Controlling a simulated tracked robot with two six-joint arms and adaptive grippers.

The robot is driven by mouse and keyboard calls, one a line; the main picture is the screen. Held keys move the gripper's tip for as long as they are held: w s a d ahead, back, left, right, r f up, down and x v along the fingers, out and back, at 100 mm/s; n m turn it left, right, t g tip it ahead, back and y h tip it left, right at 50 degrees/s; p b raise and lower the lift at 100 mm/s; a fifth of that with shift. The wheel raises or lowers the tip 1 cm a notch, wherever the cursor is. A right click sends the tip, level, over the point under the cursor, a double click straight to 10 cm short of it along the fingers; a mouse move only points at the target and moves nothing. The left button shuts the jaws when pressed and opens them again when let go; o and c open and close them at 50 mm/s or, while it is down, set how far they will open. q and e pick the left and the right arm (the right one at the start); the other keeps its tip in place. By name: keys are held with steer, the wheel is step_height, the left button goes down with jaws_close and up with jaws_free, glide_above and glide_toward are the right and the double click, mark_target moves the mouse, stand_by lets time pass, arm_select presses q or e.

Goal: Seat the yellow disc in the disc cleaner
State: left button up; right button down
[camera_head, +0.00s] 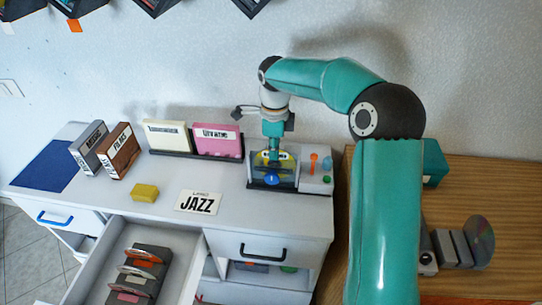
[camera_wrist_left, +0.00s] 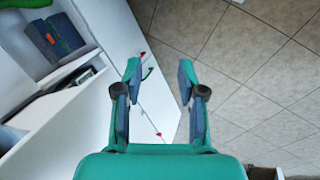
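The disc cleaner (camera_head: 314,181) is a grey unit with a blue front mark and orange, blue and green parts on its right side. It stands at the right end of the white counter. The yellow disc (camera_head: 262,158) shows only in part at the cleaner's left slot, behind and beside my right gripper (camera_head: 273,158). My right gripper points down at the disc from above. Its fingertips are too small and overlapped to tell their opening, or whether the disc is fully down. My left gripper (camera_wrist_left: 160,72) is open and empty in the left wrist view.
A pink case (camera_head: 218,139) and a cream case (camera_head: 168,135) stand in a rack left of the cleaner. A JAZZ card (camera_head: 198,202) and yellow block (camera_head: 145,192) lie on the counter. An open drawer (camera_head: 190,265) with several discs juts out in front.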

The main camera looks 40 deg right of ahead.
steer(key=shift+f, duration=0.7)
steer(key=c, duration=1.8)
jaws_free()
steer(key=shift+f, duration=0.2)
steer(key=shift+c, duration=0.2)
steer(key=o, duration=0.5)
steer(key=shift+r, duration=0.1)
step_height(320, 180, up, 12)
steer(key=shift+r+p, duration=0.1)
steer(key=shift+p, duration=0.2)
